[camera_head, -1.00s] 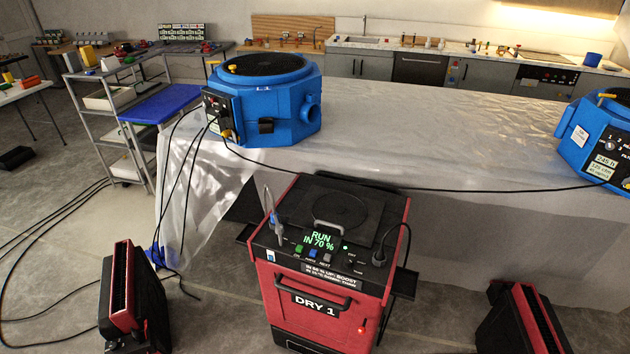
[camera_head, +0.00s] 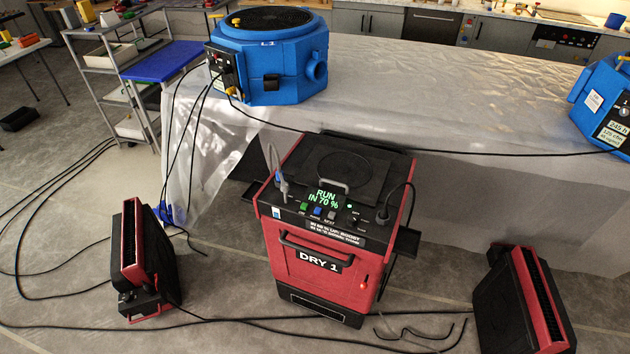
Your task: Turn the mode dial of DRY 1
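DRY 1 is a red and black dryer cabinet (camera_head: 318,262) standing upright on the floor in the middle of the view. Its display (camera_head: 324,198) reads "RUN IN 70 %" in green. Below the display are a green, a blue and a grey button (camera_head: 317,212). A small dark control, which may be the mode dial (camera_head: 354,218), sits at the right of the panel; its setting is too small to read. A black cable plugs in beside it. Neither of my grippers is in view.
Blue machines (camera_head: 268,58) stand on the plastic-covered surface (camera_head: 420,90) behind, one left and one (camera_head: 603,110) right. Red and black floor units (camera_head: 143,262) stand left and right (camera_head: 522,300) of DRY 1. Black cables (camera_head: 230,324) cross the floor in front.

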